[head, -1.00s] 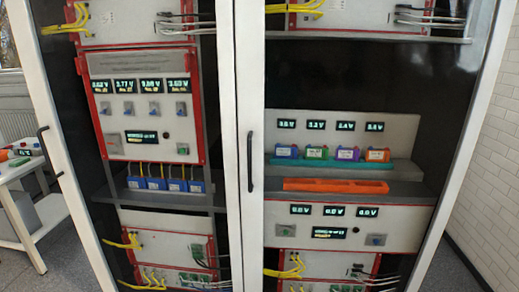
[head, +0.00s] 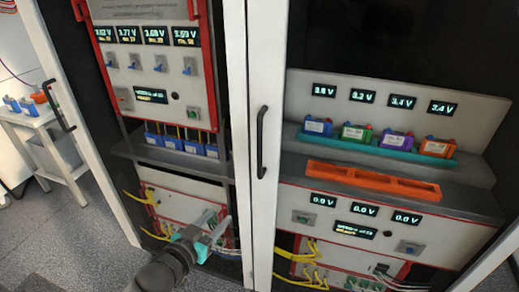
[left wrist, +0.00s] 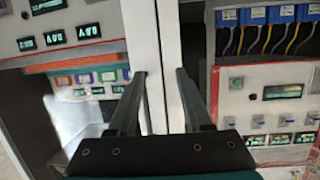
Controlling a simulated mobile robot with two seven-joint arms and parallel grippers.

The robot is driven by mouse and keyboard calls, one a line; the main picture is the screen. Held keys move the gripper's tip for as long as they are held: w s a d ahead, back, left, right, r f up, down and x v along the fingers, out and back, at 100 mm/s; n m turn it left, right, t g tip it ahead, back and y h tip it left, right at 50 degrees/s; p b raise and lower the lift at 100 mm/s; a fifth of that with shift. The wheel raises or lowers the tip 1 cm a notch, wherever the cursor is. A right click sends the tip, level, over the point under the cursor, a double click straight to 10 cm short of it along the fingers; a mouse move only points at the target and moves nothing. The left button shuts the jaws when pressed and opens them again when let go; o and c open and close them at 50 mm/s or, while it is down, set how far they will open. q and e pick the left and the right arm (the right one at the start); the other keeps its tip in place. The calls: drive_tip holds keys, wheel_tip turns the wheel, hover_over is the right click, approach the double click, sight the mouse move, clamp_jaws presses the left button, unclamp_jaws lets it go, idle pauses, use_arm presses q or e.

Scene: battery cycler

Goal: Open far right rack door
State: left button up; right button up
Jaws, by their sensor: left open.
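The right rack door is a white-framed door (head: 262,220) with a vertical black bar handle (head: 262,142) on its left stile, and it looks shut. My left gripper (head: 222,228) is low in the head view, left of and below that handle, and apart from it. In the left wrist view its two dark fingers (left wrist: 162,80) are spread open with nothing held. White door stiles (left wrist: 171,50) show between and beyond them; no handle is clear there. My right gripper is not in view.
Behind the right door, several coloured battery packs (head: 354,133) stand above an orange tray (head: 374,181). Another black handle (head: 57,105) is on a door at the left. A white side table (head: 50,150) stands beyond it. Grey floor (head: 85,230) is clear at lower left.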

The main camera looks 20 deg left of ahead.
sight(258, 144)
use_arm(q)
drive_tip(key=d+r+m+t+h, duration=0.1)
drive_tip(key=d+r+t+h, duration=0.15)
drive_tip(key=r, duration=1.25)
drive_tip(key=shift+t, duration=0.25)
drive_tip(key=x, duration=1.6)
drive_tip(key=shift+d+f, duration=0.3)
clamp_jaws()
